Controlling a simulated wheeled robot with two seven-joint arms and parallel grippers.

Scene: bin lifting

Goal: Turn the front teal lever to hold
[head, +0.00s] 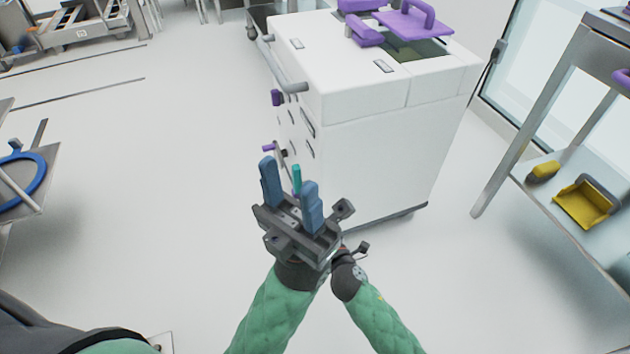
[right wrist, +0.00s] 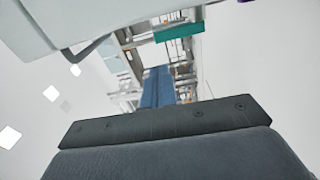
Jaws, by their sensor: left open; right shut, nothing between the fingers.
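The front teal lever (head: 297,178) is a small upright bar low at the left face of the white cabinet. A teal bar (right wrist: 180,32), likely the same lever, shows near the top of the right wrist view. My left gripper (head: 288,177) is open in the head view. Its blue fingers stand either side of the lever in the picture; I cannot tell whether they touch it. The left gripper hides the lever's lower part. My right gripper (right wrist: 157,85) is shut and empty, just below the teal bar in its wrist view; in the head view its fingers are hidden.
The white cabinet (head: 375,150) has grey handles, a purple knob (head: 277,98) and a purple lever (head: 268,148) on its left face. Purple parts (head: 415,20) lie on top. A metal rack (head: 540,110) with yellow items stands right.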

